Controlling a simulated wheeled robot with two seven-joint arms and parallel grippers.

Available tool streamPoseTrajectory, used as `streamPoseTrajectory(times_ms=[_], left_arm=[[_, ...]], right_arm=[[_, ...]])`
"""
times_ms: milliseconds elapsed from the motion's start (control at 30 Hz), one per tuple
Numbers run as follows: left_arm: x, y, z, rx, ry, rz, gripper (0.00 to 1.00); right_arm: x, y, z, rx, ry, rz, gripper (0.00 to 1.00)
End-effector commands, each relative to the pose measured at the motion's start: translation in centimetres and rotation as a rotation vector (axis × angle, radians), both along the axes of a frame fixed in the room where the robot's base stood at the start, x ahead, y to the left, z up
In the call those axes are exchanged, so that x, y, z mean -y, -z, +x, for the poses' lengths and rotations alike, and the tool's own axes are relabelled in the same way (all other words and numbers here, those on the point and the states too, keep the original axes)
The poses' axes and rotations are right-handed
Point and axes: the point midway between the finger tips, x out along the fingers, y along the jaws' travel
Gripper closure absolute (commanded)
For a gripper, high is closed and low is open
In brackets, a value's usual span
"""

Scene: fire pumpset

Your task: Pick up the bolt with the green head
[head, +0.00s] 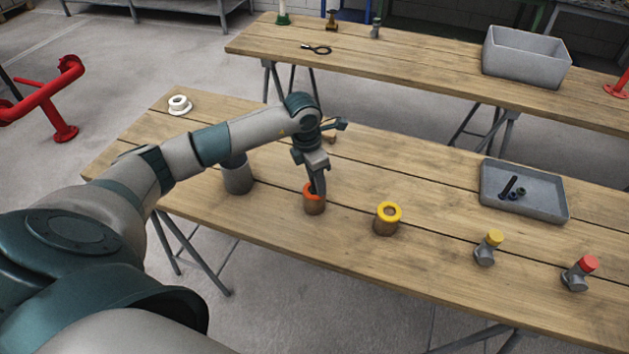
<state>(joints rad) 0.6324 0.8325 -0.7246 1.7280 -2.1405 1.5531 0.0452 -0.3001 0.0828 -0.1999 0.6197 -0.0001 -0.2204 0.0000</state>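I see no bolt that clearly has a green head. Two similar grey bolt-like parts stand on the near table, one with a yellow head (494,238) and one with a red head (588,264). My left gripper (317,188) points down at the orange-topped brown cylinder (314,205), its tip overlapping the orange rim. Whether it touches the rim, and whether its fingers are open or shut, I cannot tell. My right gripper is out of view.
The near table (420,180) also holds a yellow-ringed cylinder (386,222), a grey cylinder (238,178), a white flanged part (179,104) and a grey tray (540,204) with dark bolts. The far table has a grey bin (525,60) and a small green-based item (283,19).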

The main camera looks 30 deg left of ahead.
Motion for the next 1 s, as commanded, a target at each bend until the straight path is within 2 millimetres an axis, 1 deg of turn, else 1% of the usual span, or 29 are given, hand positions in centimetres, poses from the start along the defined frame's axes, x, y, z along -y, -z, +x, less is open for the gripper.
streamPoseTrajectory(times_ms=[133,167,200,267,300,633,767,867,1000], left_arm=[[0.0,0.0,0.0,0.0,0.0,0.0,0.67],[0.0,0.0,0.0,0.0,0.0,0.0,0.74],[0.0,0.0,0.0,0.0,0.0,0.0,0.84],[0.0,0.0,0.0,0.0,0.0,0.0,0.98],[0.0,0.0,0.0,0.0,0.0,0.0,1.0],[0.0,-0.1,0.0,0.0,0.0,0.0,1.0],[0.0,-0.4,0.1,0.002,0.0,0.0,1.0],[0.0,-1.0,0.1,0.003,0.001,-0.001,1.0],[0.0,-2.8,0.1,0.005,0.001,0.001,1.0]], right_arm=[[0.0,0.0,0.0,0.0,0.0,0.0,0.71],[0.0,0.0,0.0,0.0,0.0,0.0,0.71],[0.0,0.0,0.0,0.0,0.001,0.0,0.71],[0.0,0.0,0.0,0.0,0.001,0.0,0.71],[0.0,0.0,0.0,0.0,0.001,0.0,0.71],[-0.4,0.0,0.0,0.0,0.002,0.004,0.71],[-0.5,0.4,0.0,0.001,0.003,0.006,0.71],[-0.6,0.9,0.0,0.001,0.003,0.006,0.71],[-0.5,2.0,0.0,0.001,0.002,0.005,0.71]])
